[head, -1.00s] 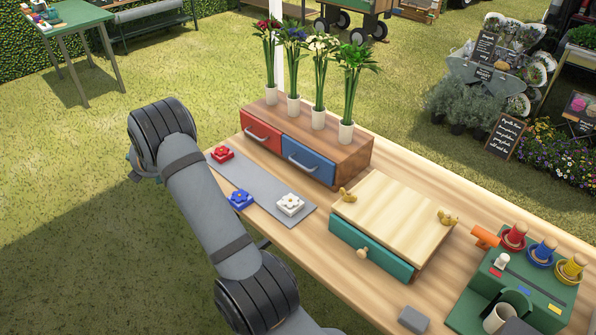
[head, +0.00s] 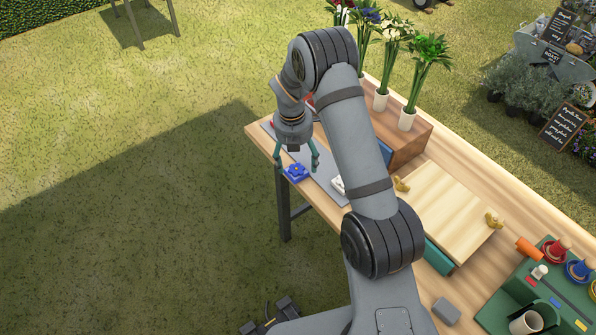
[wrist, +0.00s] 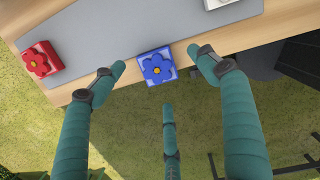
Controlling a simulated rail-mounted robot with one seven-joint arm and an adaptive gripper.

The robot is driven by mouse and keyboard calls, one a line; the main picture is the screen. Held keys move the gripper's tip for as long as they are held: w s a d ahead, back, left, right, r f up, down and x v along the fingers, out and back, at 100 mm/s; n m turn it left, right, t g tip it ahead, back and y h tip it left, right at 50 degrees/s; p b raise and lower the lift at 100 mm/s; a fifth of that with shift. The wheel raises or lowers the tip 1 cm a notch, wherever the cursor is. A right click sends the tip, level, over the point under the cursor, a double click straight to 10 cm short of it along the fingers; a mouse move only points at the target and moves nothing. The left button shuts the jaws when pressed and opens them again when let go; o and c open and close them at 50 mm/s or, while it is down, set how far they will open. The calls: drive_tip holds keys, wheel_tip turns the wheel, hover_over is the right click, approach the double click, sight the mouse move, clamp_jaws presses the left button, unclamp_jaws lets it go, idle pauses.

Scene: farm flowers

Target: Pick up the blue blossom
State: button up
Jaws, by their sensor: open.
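The wrist view shows my gripper (wrist: 160,62) with clear gaps between the fingertips and the block. I cannot tell the exact height left above it.
A red blossom (wrist: 39,62) lies left of the blue one in the wrist view. A white blossom (head: 338,186) is partly hidden by my arm. The wooden drawer box with vases (head: 407,118) stands behind. A light wooden box (head: 447,203) stands to the right.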

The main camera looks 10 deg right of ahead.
sight(296, 171)
drive_tip(key=f, duration=0.1)
drive_tip(key=f+p, duration=0.1)
drive_tip(key=f, duration=0.3)
drive_tip(key=shift+w, duration=0.35)
drive_tip(key=shift+a, duration=0.1)
drive_tip(key=shift+c, duration=0.2)
drive_tip(key=c, duration=1.1)
drive_tip(key=shift+c, duration=0.6)
